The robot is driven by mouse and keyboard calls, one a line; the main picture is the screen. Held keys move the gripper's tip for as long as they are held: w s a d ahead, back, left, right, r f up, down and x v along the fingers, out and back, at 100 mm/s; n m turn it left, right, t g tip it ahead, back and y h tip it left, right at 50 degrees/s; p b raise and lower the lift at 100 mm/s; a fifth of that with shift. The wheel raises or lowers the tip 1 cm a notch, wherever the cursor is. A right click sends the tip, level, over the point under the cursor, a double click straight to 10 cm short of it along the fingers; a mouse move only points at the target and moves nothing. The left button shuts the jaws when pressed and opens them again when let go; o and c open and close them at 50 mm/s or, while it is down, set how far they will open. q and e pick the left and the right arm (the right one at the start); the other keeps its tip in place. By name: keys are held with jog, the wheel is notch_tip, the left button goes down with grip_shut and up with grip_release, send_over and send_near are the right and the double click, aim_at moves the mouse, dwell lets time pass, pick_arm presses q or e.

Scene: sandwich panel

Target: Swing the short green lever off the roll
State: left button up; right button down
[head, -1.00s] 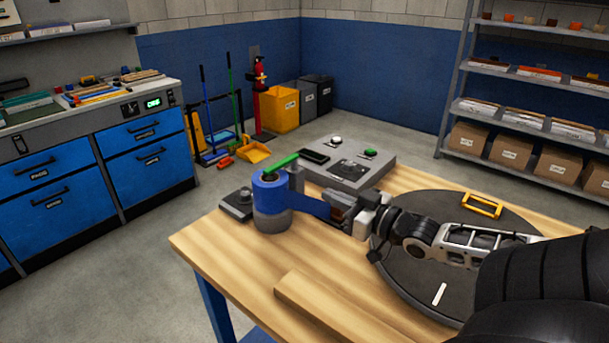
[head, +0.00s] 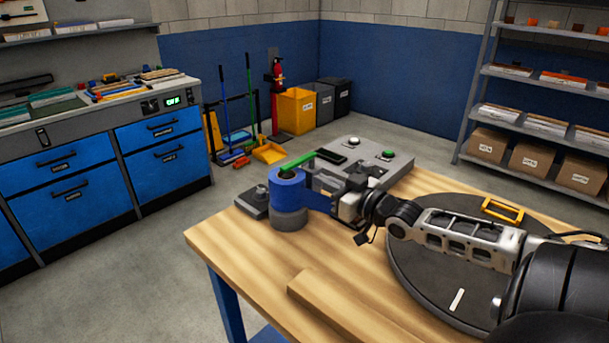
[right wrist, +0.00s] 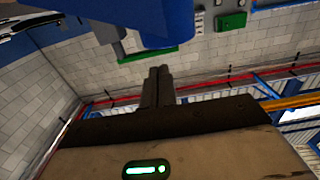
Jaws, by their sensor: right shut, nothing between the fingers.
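A blue roll (head: 288,192) stands on a grey round base at the table's far left corner. The short green lever (head: 299,160) lies across the roll's top, slanting up to the right. A blue strip (head: 320,203) runs from the roll toward my right gripper (head: 327,184). My right gripper is shut and empty, just right of the roll and near the lever's right end. In the right wrist view its closed fingers (right wrist: 160,72) point up toward the green lever (right wrist: 147,56), with blue above. Contact cannot be told. My left gripper is not in view.
A grey control box (head: 390,165) with buttons stands behind the gripper. A dark round plate (head: 420,270) with a yellow handle (head: 502,209) lies under my right arm. A wooden bar (head: 335,308) lies at the front. A small dark block (head: 254,203) sits left of the roll.

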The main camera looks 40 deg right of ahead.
aim_at(294, 168)
jog(key=w, duration=0.5)
jog(key=shift+w+a+b, duration=0.15)
jog(key=shift+a+b, duration=0.05)
jog(key=shift+b, duration=0.15)
jog(key=shift+w+a, duration=0.1)
jog(key=shift+w, duration=0.5)
jog(key=shift+w, duration=0.1)
